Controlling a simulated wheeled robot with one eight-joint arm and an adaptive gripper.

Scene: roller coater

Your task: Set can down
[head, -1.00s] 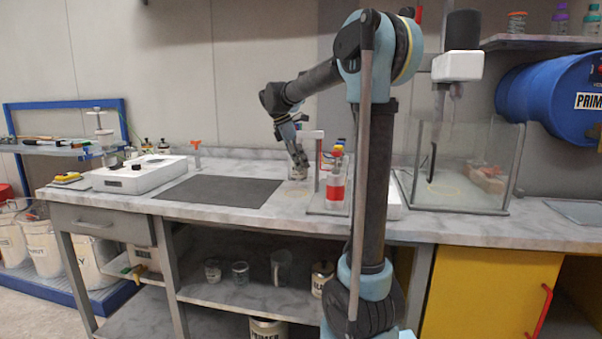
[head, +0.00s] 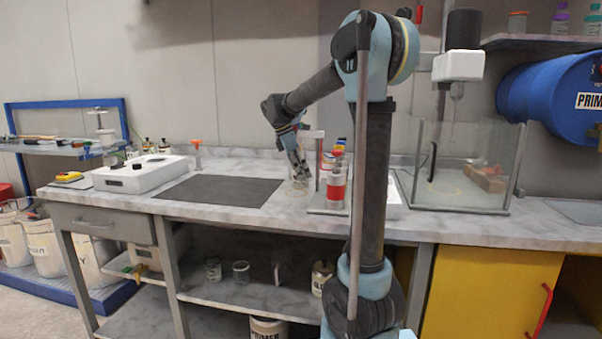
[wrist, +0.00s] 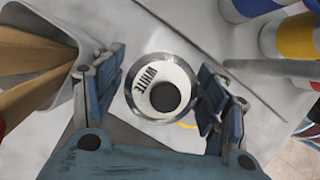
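A metal can with a white top marked WHITE and a dark round centre (wrist: 163,92) is between the fingers of my gripper (wrist: 162,90) in the wrist view. Both fingers lie close against its sides. In the head view my gripper (head: 300,176) points down at the back middle of the counter, and the can is small and largely hidden there. A thin yellow ring (head: 297,193) marks the counter by the gripper. In the wrist view part of a yellow ring (wrist: 187,126) shows beside the can's lower right edge. I cannot tell whether the can touches the counter.
A stand with a red-banded container (head: 335,190) is close to the right of my gripper. A dark mat (head: 218,190) lies to the left, with a white device (head: 140,175) beyond it. A glass tank (head: 460,175) stands at the right. The counter in front of the gripper is narrow.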

